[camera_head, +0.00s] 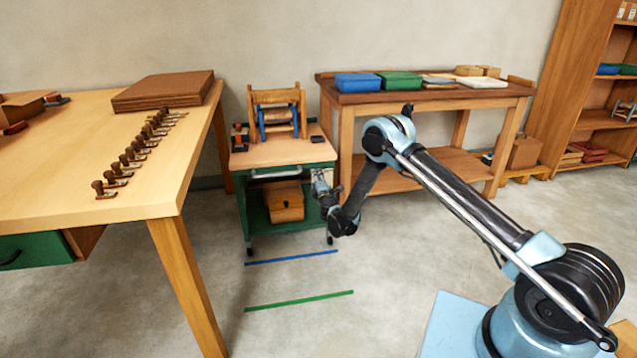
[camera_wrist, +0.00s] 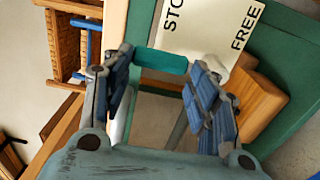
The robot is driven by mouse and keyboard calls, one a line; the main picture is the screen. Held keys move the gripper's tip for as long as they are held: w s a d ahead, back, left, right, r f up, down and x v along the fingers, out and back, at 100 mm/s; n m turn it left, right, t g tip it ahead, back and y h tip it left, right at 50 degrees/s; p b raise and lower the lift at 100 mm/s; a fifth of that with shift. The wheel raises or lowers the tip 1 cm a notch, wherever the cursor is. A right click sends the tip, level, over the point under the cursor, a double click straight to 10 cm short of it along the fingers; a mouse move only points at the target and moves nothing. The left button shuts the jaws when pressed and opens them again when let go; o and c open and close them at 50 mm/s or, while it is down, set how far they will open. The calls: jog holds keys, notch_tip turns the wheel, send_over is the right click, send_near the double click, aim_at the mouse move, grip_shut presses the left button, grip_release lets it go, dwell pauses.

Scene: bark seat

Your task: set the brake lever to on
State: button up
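The green cart (camera_head: 312,218) with a wooden top stands against the wall. In the wrist view, a white plate on it (camera_wrist: 205,30) reads "STO", cut off at the edge, and "FREE". A teal cylindrical grip (camera_wrist: 160,63), which looks like the brake lever's handle, lies across the gap between my fingertips. My gripper (camera_head: 322,186) is at the cart's front right side; in the wrist view (camera_wrist: 160,78) its two blue-padded fingers are spread apart. I cannot tell whether they touch the grip. A pale rounded end (camera_wrist: 216,64) shows by the right finger. In the head view my gripper hides the lever.
A small wooden chair (camera_head: 277,98) stands on the cart top. A wooden box (camera_head: 286,203) sits on the cart's lower shelf. A workbench (camera_head: 430,97) with trays is right behind my arm; a large table (camera_head: 95,160) is at left. The floor in front is clear, with blue and green lines.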

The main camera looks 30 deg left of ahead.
jog(key=shift+w+d, duration=0.1)
jog(key=v, duration=0.7)
jog(key=shift+s, duration=0.2)
jog(key=shift+d, duration=0.1)
dwell(0.4)
